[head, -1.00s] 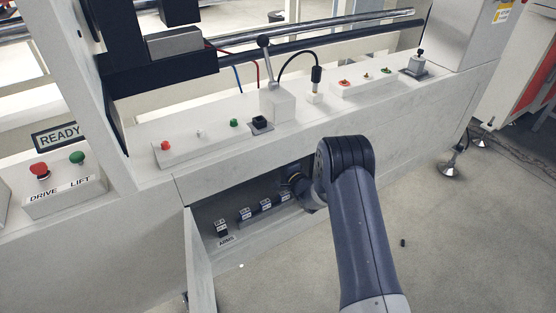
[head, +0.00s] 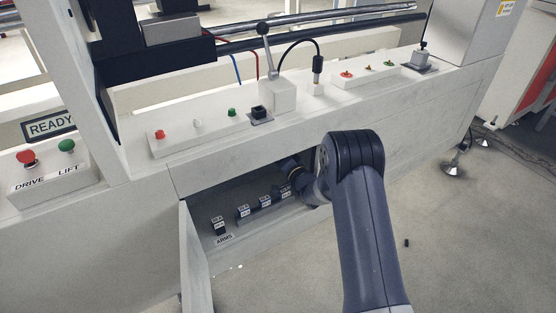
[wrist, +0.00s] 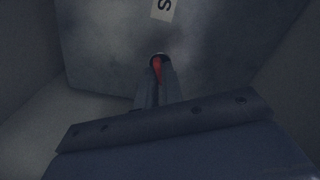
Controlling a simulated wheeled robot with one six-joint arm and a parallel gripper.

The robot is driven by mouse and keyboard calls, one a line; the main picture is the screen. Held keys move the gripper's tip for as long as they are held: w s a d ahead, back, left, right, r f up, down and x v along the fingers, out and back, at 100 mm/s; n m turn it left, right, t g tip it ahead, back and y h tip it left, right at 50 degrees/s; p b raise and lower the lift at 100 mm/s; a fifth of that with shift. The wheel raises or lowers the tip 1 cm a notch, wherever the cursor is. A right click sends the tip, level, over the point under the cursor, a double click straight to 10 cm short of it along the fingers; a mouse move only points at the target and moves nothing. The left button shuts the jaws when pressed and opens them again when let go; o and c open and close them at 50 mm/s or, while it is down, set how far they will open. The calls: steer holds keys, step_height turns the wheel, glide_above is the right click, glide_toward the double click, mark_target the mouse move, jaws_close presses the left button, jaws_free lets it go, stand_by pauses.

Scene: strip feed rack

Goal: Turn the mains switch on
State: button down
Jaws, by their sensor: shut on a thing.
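In the wrist view, a red switch handle (wrist: 157,67) stands out from a dark grey panel (wrist: 105,45). A white label (wrist: 163,8) above it shows only the letter S, so its full wording is cut off. I take the red handle to be the mains switch. My gripper (wrist: 157,80) is shut on the handle, with its two narrow fingers on either side of it. Most of the handle is hidden between the fingers, and its exact angle is hard to tell. In the head view, my arm reaches into the open cabinet (head: 205,258), and the fingertips and handle are hidden.
The open cabinet door (head: 192,255) stands to the left. The white control ledge (head: 185,160) overhangs the opening.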

steer(key=n+b, duration=0.5)
steer(key=n, duration=0.6)
steer(key=shift+n, duration=0.3)
stand_by(0.4)
steer(key=c, duration=1.6)
jaws_free()
steer(key=shift+o, duration=0.2)
steer(key=p+v, duration=0.3)
steer(key=v, duration=0.7)
steer(key=shift+s+d, duration=0.25)
steer(key=shift+s, duration=0.05)
